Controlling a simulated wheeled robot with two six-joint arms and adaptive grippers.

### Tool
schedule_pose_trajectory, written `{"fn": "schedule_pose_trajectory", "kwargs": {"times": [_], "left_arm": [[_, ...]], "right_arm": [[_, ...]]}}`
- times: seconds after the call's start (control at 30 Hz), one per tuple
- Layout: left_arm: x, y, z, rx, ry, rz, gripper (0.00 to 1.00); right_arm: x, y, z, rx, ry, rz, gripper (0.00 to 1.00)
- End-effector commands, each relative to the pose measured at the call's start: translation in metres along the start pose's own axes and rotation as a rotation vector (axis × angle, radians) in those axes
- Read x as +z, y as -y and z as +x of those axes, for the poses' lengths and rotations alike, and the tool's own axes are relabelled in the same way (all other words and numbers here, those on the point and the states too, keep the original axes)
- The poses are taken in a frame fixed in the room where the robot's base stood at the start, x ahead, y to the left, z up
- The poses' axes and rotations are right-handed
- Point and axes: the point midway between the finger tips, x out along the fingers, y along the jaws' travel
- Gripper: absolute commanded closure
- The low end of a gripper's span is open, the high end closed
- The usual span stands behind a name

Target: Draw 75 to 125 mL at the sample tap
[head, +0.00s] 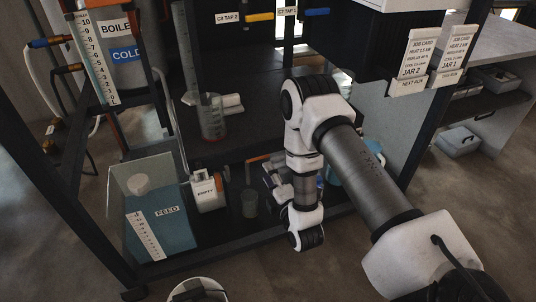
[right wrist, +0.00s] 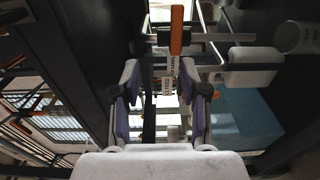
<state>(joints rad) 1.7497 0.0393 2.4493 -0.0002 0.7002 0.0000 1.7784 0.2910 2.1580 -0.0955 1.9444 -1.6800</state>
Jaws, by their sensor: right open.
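My right arm reaches down into the rig's lower bay. Its gripper (head: 277,182) is partly hidden by the wrist in the head view. In the right wrist view the gripper (right wrist: 162,100) is open, and nothing is clearly held between its fingers. An orange lever (right wrist: 176,30) shows beyond the fingertips, with a small white tag (right wrist: 168,88) hanging below it. What looks like the same orange lever (head: 262,157) shows under the shelf in the head view. A small clear cup (head: 250,203) stands below it on the bottom shelf. My left gripper is not in view.
A blue feed tank (head: 158,225) and a small white labelled box (head: 206,190) stand left of the cup. A tall glass cylinder (head: 212,125) with a red base ring stands on the shelf above. Dark frame posts (head: 118,205) edge the bay.

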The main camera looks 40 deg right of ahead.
Motion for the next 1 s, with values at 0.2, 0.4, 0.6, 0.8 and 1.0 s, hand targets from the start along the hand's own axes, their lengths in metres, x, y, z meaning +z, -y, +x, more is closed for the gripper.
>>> {"fn": "schedule_pose_trajectory", "kwargs": {"times": [0.2,0.4,0.6,0.8,1.0], "left_arm": [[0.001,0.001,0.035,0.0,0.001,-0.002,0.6],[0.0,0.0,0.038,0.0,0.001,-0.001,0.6],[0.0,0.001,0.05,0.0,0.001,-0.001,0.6],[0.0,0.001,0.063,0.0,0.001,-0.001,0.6],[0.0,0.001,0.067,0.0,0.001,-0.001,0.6]], "right_arm": [[0.018,0.032,0.004,0.011,0.042,0.013,0.56],[0.018,0.031,0.016,0.012,0.041,0.014,0.56],[0.019,0.032,0.042,0.012,0.041,0.015,0.56],[0.02,0.032,0.07,0.013,0.041,0.015,0.56],[0.021,0.029,0.086,0.008,0.041,0.014,0.56]]}}
